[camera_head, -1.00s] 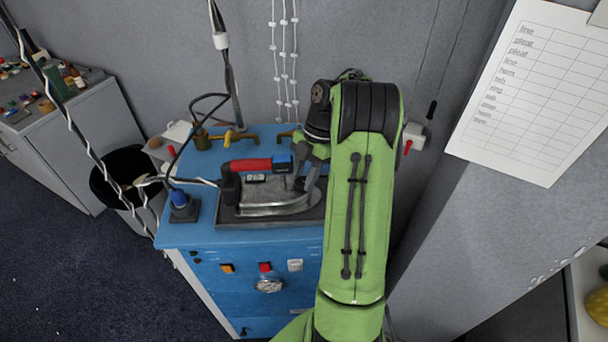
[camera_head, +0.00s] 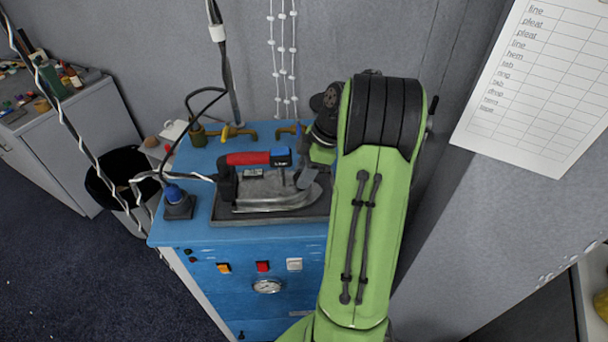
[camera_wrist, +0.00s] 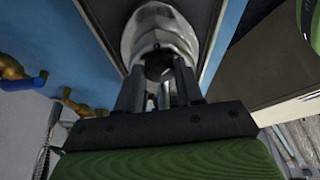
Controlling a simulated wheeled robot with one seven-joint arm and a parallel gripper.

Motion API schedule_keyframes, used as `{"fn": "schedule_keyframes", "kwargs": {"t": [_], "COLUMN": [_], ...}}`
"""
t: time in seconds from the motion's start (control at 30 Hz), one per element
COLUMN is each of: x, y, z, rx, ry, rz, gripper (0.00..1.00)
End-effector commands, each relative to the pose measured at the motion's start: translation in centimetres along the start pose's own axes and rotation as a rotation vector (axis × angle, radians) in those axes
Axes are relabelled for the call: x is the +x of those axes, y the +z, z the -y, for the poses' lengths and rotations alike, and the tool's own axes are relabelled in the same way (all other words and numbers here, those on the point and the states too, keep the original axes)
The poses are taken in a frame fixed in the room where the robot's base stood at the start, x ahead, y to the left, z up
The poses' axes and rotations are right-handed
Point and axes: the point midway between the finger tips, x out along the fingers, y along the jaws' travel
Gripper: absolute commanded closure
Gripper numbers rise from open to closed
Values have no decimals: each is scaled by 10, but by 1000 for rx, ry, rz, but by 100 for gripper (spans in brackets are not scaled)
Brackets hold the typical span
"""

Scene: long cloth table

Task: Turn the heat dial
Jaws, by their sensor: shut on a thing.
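An iron (camera_head: 268,202) with a silver body and a red and black handle (camera_head: 248,158) rests on a dark plate (camera_head: 225,216) on the blue cabinet. In the wrist view its silver body (camera_wrist: 158,25) lies straight ahead of my gripper (camera_wrist: 160,82). A small dark round dial (camera_wrist: 158,63) on the iron sits between my two fingertips, and the jaws are shut on it. In the head view my gripper (camera_head: 305,177) reaches the iron from the right; the dial cannot be made out there. Any marks on the dial are not readable.
The blue cabinet (camera_head: 200,240) has buttons and a gauge (camera_head: 267,286) on its front. Brass taps (camera_head: 232,133) stand behind the iron. A cable loops above a blue-topped socket (camera_head: 178,200) at left. A grey wall is close behind.

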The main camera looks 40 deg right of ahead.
Motion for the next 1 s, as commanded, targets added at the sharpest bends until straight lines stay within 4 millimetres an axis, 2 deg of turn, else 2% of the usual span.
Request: {"fn": "schedule_keyframes", "kwargs": {"t": [0.6,1.0], "x": [3,2], "y": [-1,-3], "z": [5,7], "rx": [530,768], "ry": [223,320], "rz": [12,17], "gripper": [94,94]}}
